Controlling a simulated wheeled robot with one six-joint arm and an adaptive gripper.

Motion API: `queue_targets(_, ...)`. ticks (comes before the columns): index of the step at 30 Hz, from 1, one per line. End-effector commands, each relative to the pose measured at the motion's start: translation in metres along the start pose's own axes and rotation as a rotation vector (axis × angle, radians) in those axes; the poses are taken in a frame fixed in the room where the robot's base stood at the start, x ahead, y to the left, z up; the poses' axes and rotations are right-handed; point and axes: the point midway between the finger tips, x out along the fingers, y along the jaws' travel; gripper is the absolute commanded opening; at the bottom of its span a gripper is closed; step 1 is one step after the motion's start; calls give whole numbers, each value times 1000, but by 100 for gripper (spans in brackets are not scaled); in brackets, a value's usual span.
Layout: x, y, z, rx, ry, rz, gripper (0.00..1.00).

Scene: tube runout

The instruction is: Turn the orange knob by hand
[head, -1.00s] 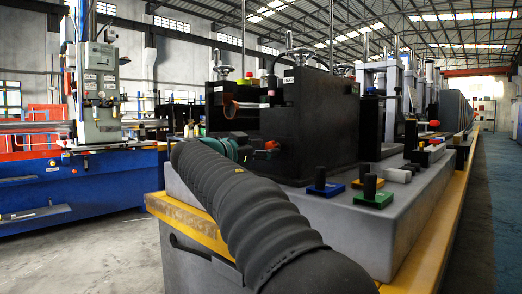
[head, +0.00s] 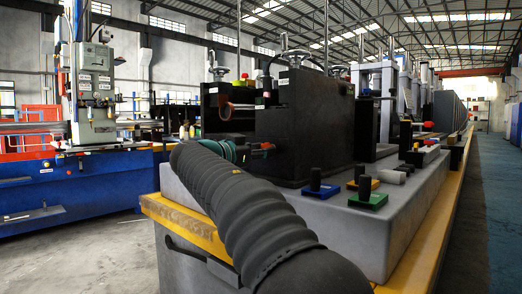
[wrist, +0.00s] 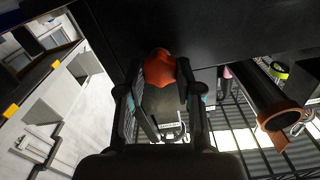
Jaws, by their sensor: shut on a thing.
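The orange knob (wrist: 160,70) sits on the side of a dark machine block, at the upper middle of the wrist view. My gripper (wrist: 160,88) has one finger on each side of it and is shut on it. In the head view the knob (head: 264,146) is small and partly hidden, at the left face of the black block (head: 305,125). My gripper (head: 240,149) reaches it from the left, its fingers mostly hidden behind my own arm.
A copper-rimmed dark tube (wrist: 283,116) lies right of my gripper in the wrist view. Blue (head: 315,192) and green (head: 368,200) bases with black knobs stand on the grey machine top. The yellow ledge (head: 185,222) runs along the machine's edge. Open floor lies at left.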

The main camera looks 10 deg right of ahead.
Motion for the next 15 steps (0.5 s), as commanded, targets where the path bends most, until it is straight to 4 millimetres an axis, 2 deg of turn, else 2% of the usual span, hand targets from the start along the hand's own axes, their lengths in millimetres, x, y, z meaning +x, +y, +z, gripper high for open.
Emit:
queue_targets(3,0,-1,-2,-157,-1,0,10)
queue_targets(4,0,0,-1,-178,-1,0,37)
queue_targets(6,0,0,0,-169,-1,0,55)
queue_targets(7,0,0,0,-169,0,0,60)
queue_targets(15,0,0,0,-167,0,0,60)
